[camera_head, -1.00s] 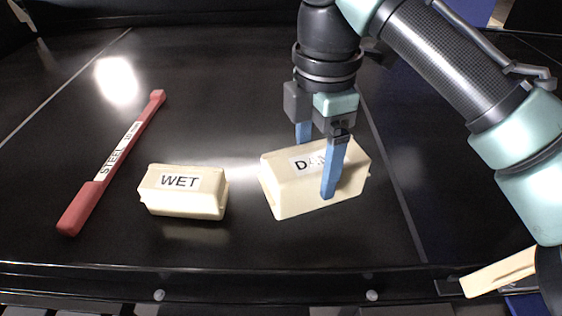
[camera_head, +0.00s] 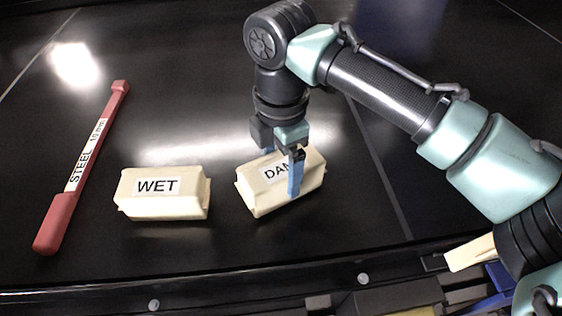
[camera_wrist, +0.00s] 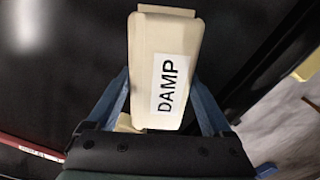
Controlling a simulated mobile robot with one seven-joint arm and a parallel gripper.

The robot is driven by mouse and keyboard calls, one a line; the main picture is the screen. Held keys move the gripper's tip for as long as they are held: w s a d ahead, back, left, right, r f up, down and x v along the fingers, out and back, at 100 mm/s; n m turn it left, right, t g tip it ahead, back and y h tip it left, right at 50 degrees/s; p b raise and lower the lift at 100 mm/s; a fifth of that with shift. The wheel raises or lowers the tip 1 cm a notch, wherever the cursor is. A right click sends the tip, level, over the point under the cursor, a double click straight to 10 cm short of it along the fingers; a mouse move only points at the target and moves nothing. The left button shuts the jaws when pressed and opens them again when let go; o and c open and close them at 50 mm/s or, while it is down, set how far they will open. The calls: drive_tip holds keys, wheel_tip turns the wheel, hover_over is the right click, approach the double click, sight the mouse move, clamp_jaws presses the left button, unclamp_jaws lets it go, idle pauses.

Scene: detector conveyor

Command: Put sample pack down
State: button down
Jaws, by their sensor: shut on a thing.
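The cream sample pack labelled DAMP (camera_head: 256,190) is between the blue fingers of my gripper (camera_head: 284,172). My gripper is shut on it across its middle. The pack lies level, at or very near the black surface; I cannot tell whether it touches. In the wrist view the DAMP pack (camera_wrist: 165,50) runs lengthwise between the two fingers (camera_wrist: 160,82), its label in plain sight. A second cream pack labelled WET (camera_head: 160,205) rests on the surface to the left, with a narrow gap between the packs. One finger is mostly hidden behind the DAMP pack.
A red wand labelled STEEL (camera_head: 62,210) lies left of the WET pack. The black conveyor surface (camera_head: 170,90) is clear behind the packs. Its front edge (camera_head: 250,278) runs close in front. A cream item (camera_head: 470,253) shows at the lower right, beyond the edge.

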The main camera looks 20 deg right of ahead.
drive_tip(key=shift+f, duration=0.2)
unclamp_jaws()
drive_tip(key=shift+f, duration=0.15)
